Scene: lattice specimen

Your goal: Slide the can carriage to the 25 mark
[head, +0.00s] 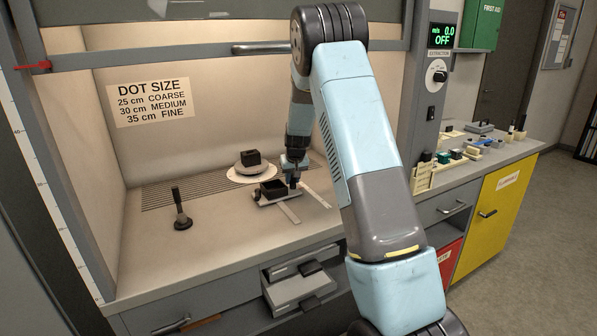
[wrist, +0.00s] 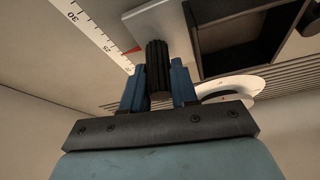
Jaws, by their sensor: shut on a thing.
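The can carriage (head: 274,190) is a dark open-topped box on a grey plate in the fume hood; its dark tray also shows in the wrist view (wrist: 240,45). My gripper (wrist: 158,85) is shut on the carriage's black ribbed knob (wrist: 157,62), with one blue finger on each side. A white scale (wrist: 95,38) runs beside the plate, with 30 and 25 legible. The carriage's red pointer (wrist: 132,50) lies close to the 25, slightly on the side away from 30. My gripper hides part of the carriage in the head view.
A white round disc (head: 236,178) bearing a dark block stands behind the carriage. A dark upright post on a round base (head: 182,221) stands at left. A DOT SIZE sign (head: 150,102) reads 25 cm coarse, 30 cm medium, 35 cm fine. The raised sash bar crosses above.

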